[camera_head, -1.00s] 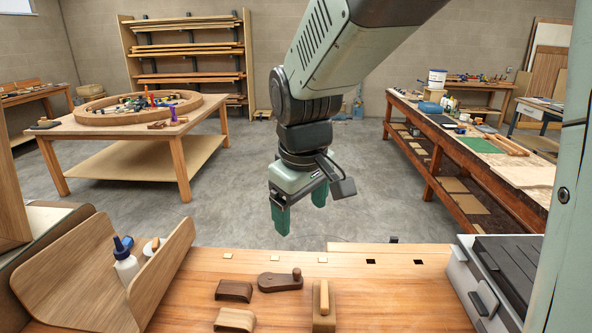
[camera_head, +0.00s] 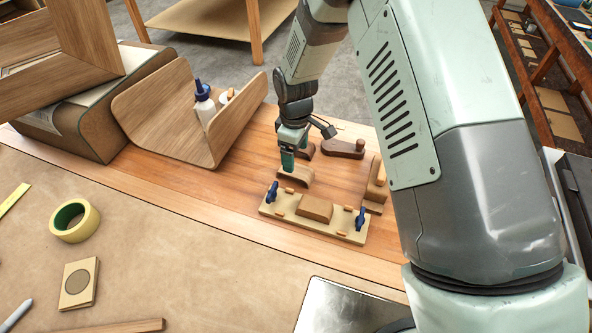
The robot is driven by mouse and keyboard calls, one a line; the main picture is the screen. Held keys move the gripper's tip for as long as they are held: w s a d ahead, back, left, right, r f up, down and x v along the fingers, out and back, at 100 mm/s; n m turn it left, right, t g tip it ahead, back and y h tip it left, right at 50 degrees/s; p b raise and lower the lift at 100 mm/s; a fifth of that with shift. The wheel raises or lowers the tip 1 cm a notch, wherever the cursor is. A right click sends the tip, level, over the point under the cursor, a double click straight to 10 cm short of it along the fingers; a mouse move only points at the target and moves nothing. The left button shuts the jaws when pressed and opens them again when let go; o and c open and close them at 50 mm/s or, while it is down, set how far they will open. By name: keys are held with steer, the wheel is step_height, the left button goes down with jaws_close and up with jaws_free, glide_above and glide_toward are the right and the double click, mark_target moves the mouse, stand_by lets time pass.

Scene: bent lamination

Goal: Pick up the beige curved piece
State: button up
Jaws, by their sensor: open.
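A small light tan curved piece (camera_head: 296,176), the closest match to the beige curved piece, lies on the wooden bench top (camera_head: 235,190) just behind the clamp board. My gripper (camera_head: 292,155) points down with its green fingers apart, directly above or at the far-left part of this piece. I cannot tell whether the fingers touch it or straddle it. A darker small curved piece (camera_head: 306,152) lies just behind and is partly hidden by my gripper.
A pale board (camera_head: 280,212) with blue clamps and a brown block (camera_head: 317,208) lies in front. A dark handled piece (camera_head: 344,148) and an upright wooden block (camera_head: 377,186) stand to the right. A large bent panel (camera_head: 160,118) with a glue bottle (camera_head: 204,103) is at the left.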

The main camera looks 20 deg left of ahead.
mark_target(296, 173)
steer(key=shift+a+f, duration=0.15)
steer(key=shift+f, duration=1.4)
steer(key=shift+a+f, duration=0.1)
steer(key=shift+f, duration=1.4)
steer(key=c, duration=1.1)
